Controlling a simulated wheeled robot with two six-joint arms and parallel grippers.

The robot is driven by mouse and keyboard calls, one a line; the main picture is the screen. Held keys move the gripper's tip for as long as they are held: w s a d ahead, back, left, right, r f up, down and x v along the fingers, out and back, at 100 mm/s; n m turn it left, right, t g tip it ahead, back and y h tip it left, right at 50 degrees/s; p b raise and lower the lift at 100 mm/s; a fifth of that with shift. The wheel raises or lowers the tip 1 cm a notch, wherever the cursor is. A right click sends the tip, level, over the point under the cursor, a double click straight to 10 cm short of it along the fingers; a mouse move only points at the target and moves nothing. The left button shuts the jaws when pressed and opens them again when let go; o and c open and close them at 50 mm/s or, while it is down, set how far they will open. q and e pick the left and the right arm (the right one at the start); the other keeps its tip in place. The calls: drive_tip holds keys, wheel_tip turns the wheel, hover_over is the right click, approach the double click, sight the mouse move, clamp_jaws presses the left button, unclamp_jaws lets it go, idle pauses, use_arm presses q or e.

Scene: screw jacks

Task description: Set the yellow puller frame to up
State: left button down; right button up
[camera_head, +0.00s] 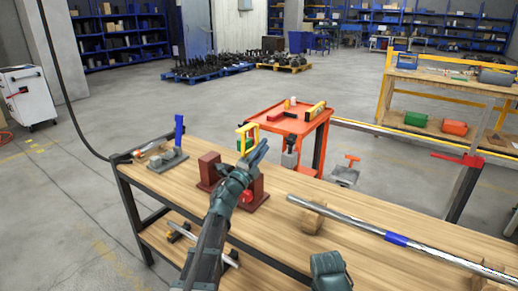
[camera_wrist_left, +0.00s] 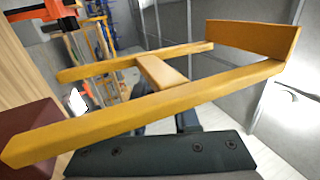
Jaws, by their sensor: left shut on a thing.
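The yellow puller frame (camera_head: 242,139) is a small rectangular frame above the dark red jack stand (camera_head: 207,166) on the workbench. My left gripper (camera_head: 255,155) reaches over the bench and is shut on the frame. In the left wrist view the frame (camera_wrist_left: 160,72) fills much of the picture, with two long bars, a cross piece and an end plate. A dark gripper part (camera_wrist_left: 165,155) lies along the bottom of that view; the grip contact itself is hidden. Another dark gripper or arm part (camera_head: 330,270) shows at the bottom of the head view; its fingers are not visible.
A long steel bar with a blue band (camera_head: 396,239) lies on wooden blocks across the right of the bench (camera_head: 290,235). A device with a blue post (camera_head: 179,133) stands at the left end. An orange cart (camera_head: 275,122) with tools stands behind the bench.

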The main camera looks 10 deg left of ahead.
use_arm(q)
drive_tip(key=shift+s+d+f+m, duration=0.1)
drive_tip(key=shift+d+m, duration=0.1)
drive_tip(key=shift+m, duration=0.3)
drive_tip(key=c, duration=0.7)
unclamp_jaws()
drive_tip(key=shift+o, duration=0.2)
drive_tip(key=shift+s, duration=0.1)
drive_tip(key=b+v, duration=0.5)
drive_tip(key=v, duration=0.8)
drive_tip(key=shift+s+a+f, duration=0.2)
drive_tip(key=shift+a, duration=0.05)
drive_tip(key=shift+s, duration=0.1)
